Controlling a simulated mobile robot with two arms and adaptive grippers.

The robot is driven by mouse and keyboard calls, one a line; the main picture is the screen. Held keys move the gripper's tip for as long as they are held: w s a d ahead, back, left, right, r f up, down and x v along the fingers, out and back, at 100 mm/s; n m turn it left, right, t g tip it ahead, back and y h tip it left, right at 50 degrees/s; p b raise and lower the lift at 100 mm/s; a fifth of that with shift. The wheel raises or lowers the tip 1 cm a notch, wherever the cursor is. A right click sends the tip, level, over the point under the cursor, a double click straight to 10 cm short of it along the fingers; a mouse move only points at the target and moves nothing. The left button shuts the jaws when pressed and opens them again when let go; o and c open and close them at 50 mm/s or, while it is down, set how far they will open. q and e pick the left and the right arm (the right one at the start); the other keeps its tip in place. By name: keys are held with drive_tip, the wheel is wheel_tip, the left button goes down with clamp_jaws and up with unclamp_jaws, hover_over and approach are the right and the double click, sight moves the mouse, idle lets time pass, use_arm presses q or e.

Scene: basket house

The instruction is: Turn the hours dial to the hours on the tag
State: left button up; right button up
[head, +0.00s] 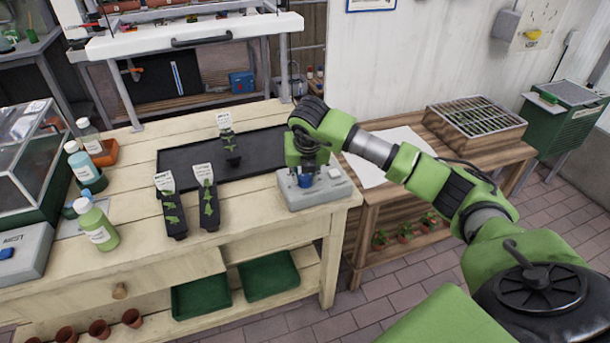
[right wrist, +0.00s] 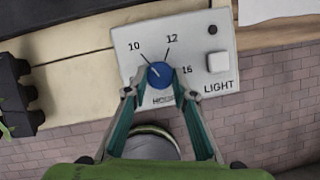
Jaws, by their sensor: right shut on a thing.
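A grey control box (head: 330,187) sits at the right end of the potting bench. In the right wrist view its blue hours dial (right wrist: 160,74) has printed marks 10, 12 and 16 around it. A small pale pointer line on the dial seems to aim up-left, towards 10. My right gripper (head: 306,168) comes down over the box, with its fingers (right wrist: 155,90) shut on either side of the dial. The HOURS label is partly hidden. White tags stand in the black plant trays (head: 207,210); their writing is too small to read. My left gripper is out of view.
The box also carries a white square button marked LIGHT (right wrist: 219,62) and a dark round spot above it. A black mat (head: 265,150) lies behind the plant trays. Bottles (head: 95,225) stand at the left. A lower wooden table (head: 395,195) adjoins on the right.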

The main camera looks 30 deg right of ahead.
drive_tip(key=o, duration=1.1)
drive_tip(key=v, duration=1.2)
